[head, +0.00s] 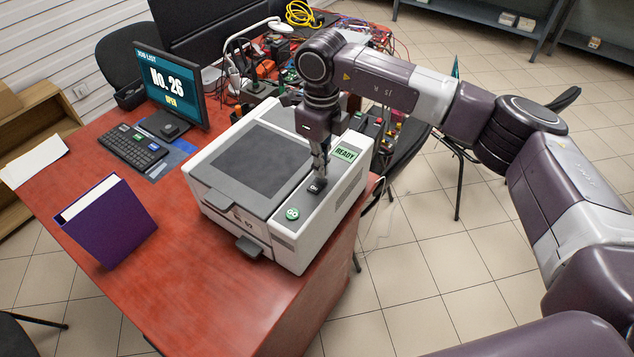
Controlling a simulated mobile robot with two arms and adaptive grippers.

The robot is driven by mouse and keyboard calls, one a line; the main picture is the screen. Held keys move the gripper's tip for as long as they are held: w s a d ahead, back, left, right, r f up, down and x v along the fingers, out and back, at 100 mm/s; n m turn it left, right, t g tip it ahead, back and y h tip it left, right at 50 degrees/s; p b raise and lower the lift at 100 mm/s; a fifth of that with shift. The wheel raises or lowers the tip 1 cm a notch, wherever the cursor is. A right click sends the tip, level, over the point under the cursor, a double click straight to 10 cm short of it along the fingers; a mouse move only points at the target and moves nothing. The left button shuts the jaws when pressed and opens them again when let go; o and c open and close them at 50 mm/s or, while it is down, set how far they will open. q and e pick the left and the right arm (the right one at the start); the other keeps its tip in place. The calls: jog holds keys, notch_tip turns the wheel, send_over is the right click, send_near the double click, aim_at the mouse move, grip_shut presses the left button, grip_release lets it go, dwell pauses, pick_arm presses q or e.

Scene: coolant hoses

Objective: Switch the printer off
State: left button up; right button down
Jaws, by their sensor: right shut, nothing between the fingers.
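The printer (220,195) is a white and grey box on the red table. Its small display (346,153) is lit green and reads READY. A dark switch (316,187) marked ON sits on its right-hand top panel, and a round green button (292,213) is nearer the front. My right gripper (319,172) points down, shut and empty, with its fingertips right at the dark switch. I cannot tell whether they touch it. My left gripper is not in view.
A monitor (172,85) showing No. 26 and a keyboard (132,147) stand left of the printer. A purple binder (110,222) stands at the table's left front. Cables and small parts clutter the back. The red table's (190,290) front is clear.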

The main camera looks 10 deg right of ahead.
jog(key=shift+f+b, duration=0.8)
jog(key=shift+f, duration=0.25)
dwell(0.4)
jog(key=shift+r+p, duration=1.55)
jog(key=shift+r, duration=2)
